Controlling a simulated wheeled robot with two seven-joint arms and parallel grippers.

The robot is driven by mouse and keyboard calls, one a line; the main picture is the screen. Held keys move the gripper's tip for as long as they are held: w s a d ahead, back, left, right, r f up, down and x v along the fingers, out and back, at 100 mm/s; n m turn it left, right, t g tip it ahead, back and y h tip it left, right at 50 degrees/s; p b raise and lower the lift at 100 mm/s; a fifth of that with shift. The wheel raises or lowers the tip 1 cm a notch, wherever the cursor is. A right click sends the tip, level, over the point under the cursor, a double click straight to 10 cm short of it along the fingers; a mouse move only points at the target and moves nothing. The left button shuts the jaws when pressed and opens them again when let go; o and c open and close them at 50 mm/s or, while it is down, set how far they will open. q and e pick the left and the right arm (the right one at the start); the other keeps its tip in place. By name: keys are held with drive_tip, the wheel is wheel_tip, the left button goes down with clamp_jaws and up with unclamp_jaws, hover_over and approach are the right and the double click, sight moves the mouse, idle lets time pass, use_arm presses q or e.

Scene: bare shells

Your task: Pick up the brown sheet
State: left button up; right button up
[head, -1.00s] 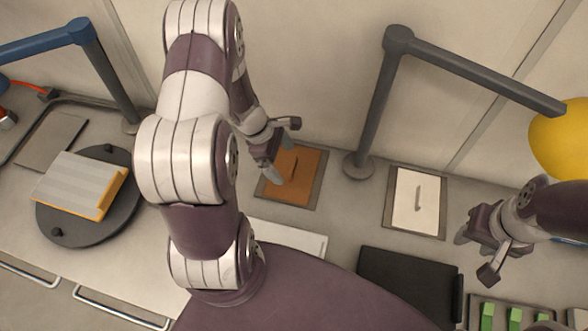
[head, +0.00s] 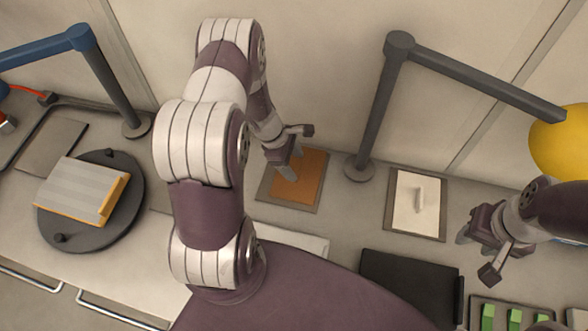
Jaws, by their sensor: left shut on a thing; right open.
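The brown sheet (head: 312,183) lies over a dark grey backing plate (head: 305,208) at the back of the work surface, left of the dark grey post. My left gripper (head: 290,172) is at the sheet's left part, shut on its small raised handle. The fingers hide most of that handle. I cannot tell whether the sheet is clear of the plate. My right gripper (head: 474,252) is open and empty at the right, away from the sheet.
A dark grey post with an arm (head: 378,110) stands right of the sheet. A white sheet with a handle (head: 405,205) lies beyond it. A black case (head: 410,285) is in front. A round turntable (head: 130,205) bearing a grey and orange block stands left.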

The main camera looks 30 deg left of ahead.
use_arm(q)
drive_tip(key=shift+s+d+f+g, duration=0.2)
drive_tip(key=shift+s+f, duration=0.1)
drive_tip(key=shift+s, duration=0.15)
drive_tip(key=shift+s+d+f+g, duration=0.15)
drive_tip(key=shift+s+f, duration=0.1)
drive_tip(key=shift+s, duration=0.15)
drive_tip(key=shift+r, duration=0.2)
drive_tip(key=shift+c, duration=0.5)
drive_tip(key=r, duration=0.2)
drive_tip(key=r+b, duration=0.1)
drive_tip(key=shift+w+d+r, duration=0.1)
drive_tip(key=shift+d+r, duration=0.15)
drive_tip(key=shift+r, duration=0.15)
drive_tip(key=c, duration=0.4)
drive_tip(key=s+d+r, duration=0.1)
drive_tip(key=d+r, duration=0.1)
drive_tip(key=d, duration=0.1)
drive_tip(key=s+d+r+b, duration=0.1)
drive_tip(key=s+d+r, duration=0.1)
drive_tip(key=d, duration=0.1)
drive_tip(key=s+d+r, duration=0.2)
drive_tip(key=d+r, duration=0.1)
drive_tip(key=shift+d, duration=0.15)
clamp_jaws()
drive_tip(key=o, duration=1.2)
unclamp_jaws()
